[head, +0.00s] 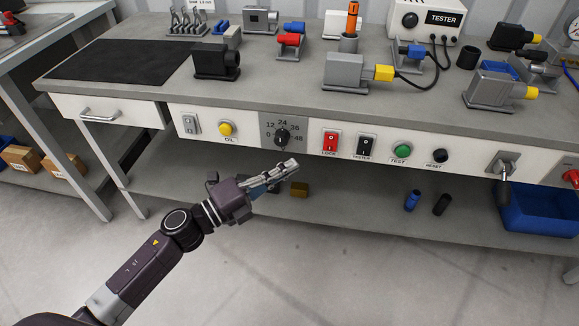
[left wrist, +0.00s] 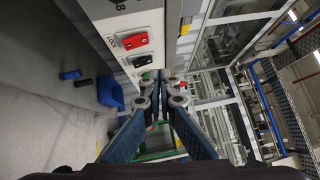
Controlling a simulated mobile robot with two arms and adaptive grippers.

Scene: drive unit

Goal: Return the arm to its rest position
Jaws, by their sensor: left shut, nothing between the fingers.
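My left arm comes in from the lower left in the head view. Its gripper (head: 286,170) is shut and empty, held in front of the bench's control panel, below the voltage dial (head: 282,135). In the left wrist view the closed fingers (left wrist: 162,84) point forward with nothing between them. The red lock switch (left wrist: 135,41) and a black switch (left wrist: 141,61) show beyond the fingers in that view. The gripper appears apart from the panel. My right gripper does not show in either view.
The grey workbench (head: 285,70) carries housings, a black mat (head: 125,60) and a tester box (head: 425,20). The panel has a yellow oil button (head: 226,128), a lock switch (head: 330,141) and a green test button (head: 401,150). A blue bin (head: 540,209) sits at right. Open floor lies in front.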

